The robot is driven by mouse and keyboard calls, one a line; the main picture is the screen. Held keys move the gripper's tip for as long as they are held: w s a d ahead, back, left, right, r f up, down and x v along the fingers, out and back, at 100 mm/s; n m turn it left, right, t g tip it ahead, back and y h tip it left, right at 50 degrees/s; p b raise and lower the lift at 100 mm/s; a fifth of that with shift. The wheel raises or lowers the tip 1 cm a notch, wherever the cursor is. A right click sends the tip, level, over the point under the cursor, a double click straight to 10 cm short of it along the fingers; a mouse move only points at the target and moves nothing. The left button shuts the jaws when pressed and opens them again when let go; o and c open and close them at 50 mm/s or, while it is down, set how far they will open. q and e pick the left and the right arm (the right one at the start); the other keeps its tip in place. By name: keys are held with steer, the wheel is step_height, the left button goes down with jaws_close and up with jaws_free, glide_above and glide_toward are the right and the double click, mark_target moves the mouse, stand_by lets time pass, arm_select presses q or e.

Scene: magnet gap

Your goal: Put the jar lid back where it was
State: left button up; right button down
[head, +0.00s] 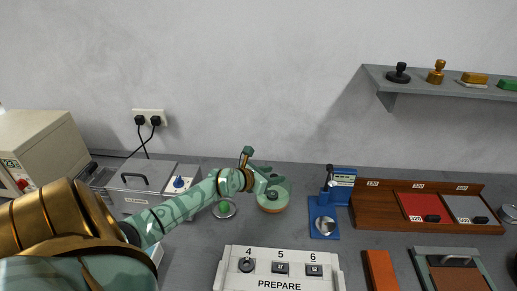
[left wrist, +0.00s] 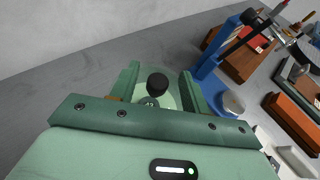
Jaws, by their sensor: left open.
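My left gripper (head: 266,184) is open over a round pale green piece with a tan lower edge (head: 273,208), standing on the grey bench. In the left wrist view, a black knob (left wrist: 157,84) on a pale green round top (left wrist: 171,101) shows between the two open fingers (left wrist: 158,88). This looks like the jar lid; I cannot tell whether it sits on a jar. The fingers stand on both sides of the knob, and contact cannot be seen. A small round dish with a green middle (head: 224,209) lies just left of it. My right gripper is not in view.
A blue stand (head: 323,218) is close on the right, with a wooden rack (head: 372,205) beyond it. A white panel labelled PREPARE (head: 279,270) is in front. A metal bath (head: 130,185) stands at left. A shelf (head: 430,85) hangs at upper right.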

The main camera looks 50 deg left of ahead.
arm_select(q)
steer(key=d+p+v, duration=0.1)
steer(key=p+v, duration=0.1)
steer(key=v, duration=0.9)
steer(key=shift+a, duration=0.5)
steer(key=shift+p, duration=0.3)
